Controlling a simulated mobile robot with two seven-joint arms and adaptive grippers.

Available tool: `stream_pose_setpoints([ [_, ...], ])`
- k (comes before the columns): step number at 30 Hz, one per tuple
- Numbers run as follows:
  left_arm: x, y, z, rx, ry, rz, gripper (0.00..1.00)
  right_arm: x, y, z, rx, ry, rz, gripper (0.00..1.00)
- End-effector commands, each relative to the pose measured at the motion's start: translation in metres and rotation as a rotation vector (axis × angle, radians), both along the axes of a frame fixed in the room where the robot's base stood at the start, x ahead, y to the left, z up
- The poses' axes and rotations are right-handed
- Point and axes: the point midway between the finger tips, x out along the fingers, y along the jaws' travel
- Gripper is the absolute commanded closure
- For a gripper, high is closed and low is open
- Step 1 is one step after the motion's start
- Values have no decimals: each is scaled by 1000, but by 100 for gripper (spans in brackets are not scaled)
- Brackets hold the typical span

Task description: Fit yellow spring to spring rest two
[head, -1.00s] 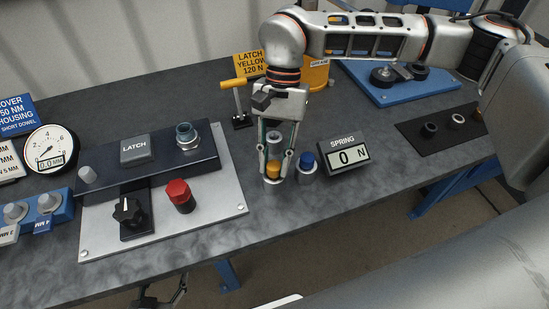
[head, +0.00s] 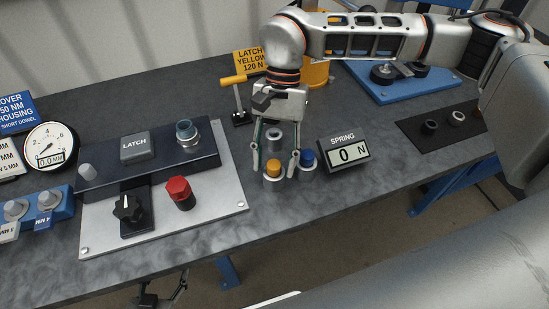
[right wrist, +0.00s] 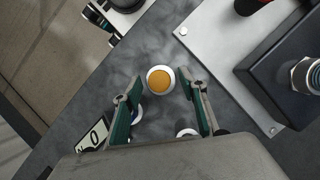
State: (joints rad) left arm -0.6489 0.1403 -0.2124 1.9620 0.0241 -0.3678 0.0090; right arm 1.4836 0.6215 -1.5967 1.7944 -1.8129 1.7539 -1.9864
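The yellow spring (head: 273,168) shows as a yellow round top in a pale, short cylindrical holder near the table's front edge. I cannot read which spring rest this is. My right gripper (head: 275,167) is open around it, one finger on each side with visible gaps. In the right wrist view the yellow top (right wrist: 160,79) sits just beyond the open fingertips (right wrist: 160,86). A blue-topped piece (head: 308,158) stands in a similar holder close to the right finger. A grey cylinder (head: 274,137) stands behind, between the fingers. My left gripper (head: 160,297) is partly visible below the table edge.
A spring display (head: 344,153) reading 0 N stands right of the holders. The latch panel (head: 225,195) with its red knob (head: 179,192) lies to the left. A yellow-handled lever (head: 236,98) stands behind. The front table strip is clear.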

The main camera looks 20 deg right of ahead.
Motion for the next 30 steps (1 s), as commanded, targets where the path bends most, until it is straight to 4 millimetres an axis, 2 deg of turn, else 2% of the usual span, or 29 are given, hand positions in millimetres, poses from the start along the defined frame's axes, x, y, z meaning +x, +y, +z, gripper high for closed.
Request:
stream_pose_setpoints([
  [5,-1,1,-1,1,2,0,45,4,-2,10,0,-1,-2,58],
  [15,0,0,0,0,0,0,45,26,-15,70,-1,-3,-3,58],
  [21,0,0,0,-1,0,1,45,36,-21,99,-1,-2,-1,58],
  [30,0,0,0,-1,-1,0,45,40,-24,111,0,1,1,58],
])
